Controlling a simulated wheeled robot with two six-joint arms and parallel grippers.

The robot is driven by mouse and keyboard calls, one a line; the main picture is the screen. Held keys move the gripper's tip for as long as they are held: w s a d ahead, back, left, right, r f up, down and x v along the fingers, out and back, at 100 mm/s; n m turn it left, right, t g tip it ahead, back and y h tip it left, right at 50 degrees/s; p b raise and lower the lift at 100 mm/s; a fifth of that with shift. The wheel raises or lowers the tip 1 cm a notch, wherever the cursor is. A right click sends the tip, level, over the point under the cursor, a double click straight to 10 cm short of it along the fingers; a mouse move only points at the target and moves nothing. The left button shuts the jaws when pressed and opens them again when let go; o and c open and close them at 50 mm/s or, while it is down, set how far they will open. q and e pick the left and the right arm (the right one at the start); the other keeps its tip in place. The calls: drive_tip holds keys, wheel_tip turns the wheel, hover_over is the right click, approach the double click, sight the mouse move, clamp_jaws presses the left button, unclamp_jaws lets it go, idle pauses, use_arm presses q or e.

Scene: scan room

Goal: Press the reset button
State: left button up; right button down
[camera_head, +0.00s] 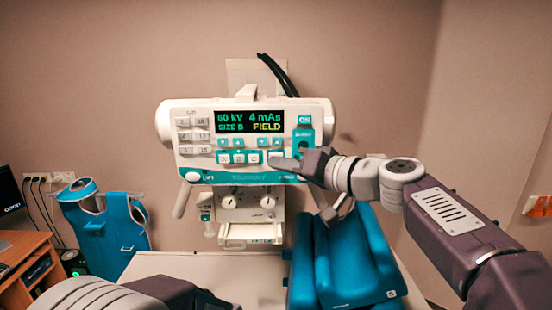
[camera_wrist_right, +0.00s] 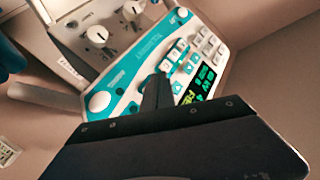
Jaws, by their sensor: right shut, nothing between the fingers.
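The white and teal control console (camera_head: 250,185) is on the wall, with a lit display (camera_head: 249,121) reading 60 kV, 4 mAs, SIZE B, FIELD. Below the display are small teal buttons and a row of larger white buttons (camera_head: 239,157). No label readable as reset shows, so I cannot tell which button it is. My right gripper (camera_head: 283,163) is shut and empty, its tip in front of the right end of the white row, hiding part of the panel. In the right wrist view the shut fingers (camera_wrist_right: 158,92) point at this row; contact cannot be told. My left gripper is out of view.
A white keypad (camera_head: 192,136) is at the console's left, an ON switch (camera_head: 304,131) at its right. A pale table (camera_head: 205,267) lies below, with a blue padded chair (camera_head: 343,255) at its right. A blue apron (camera_head: 105,225) hangs left, near a wooden desk (camera_head: 32,250).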

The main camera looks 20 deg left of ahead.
drive_tip(key=shift+w, duration=0.1)
idle(0.7)
drive_tip(key=shift+w+a, duration=0.15)
drive_tip(key=shift+w, duration=0.15)
drive_tip(key=shift+w+a, duration=0.1)
drive_tip(key=shift+w, duration=0.25)
idle(0.8)
drive_tip(key=shift+s+d+b, duration=0.25)
drive_tip(key=shift+s+b, duration=0.4)
drive_tip(key=shift+s, duration=0.15)
